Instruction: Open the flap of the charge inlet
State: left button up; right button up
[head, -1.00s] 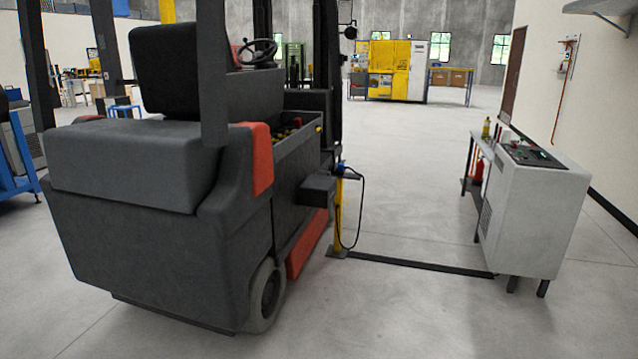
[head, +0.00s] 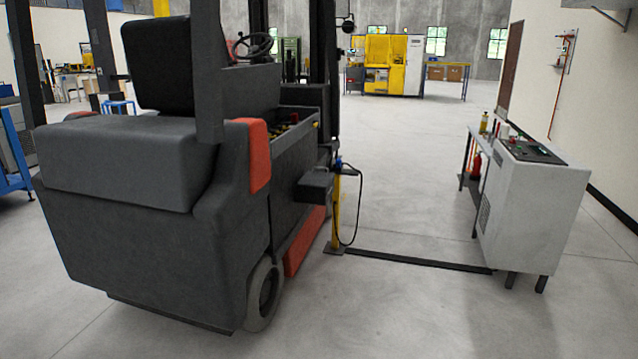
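A dark grey forklift (head: 130,240) with orange panels stands at the left, its rear towards me. A dark box (head: 313,187) sticks out from its right side and may be the charge inlet. I cannot make out a flap on it from here. A yellow post (head: 335,215) stands just beside the box, with a blue connector (head: 338,164) at its top and a black cable (head: 357,210) hanging in a loop. Neither of my grippers is in view.
A dark floor strip (head: 420,261) runs from the post to a grey cabinet (head: 535,215) with a control panel at the right. A table with bottles (head: 484,123) stands behind the cabinet. The floor (head: 400,315) in front of the strip is clear.

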aim_at(312, 177)
jog(key=i+l+u, duration=0.3)
jog(key=i+u, duration=0.2)
jog(key=i+l+u, duration=0.5)
jog(key=i, duration=0.05)
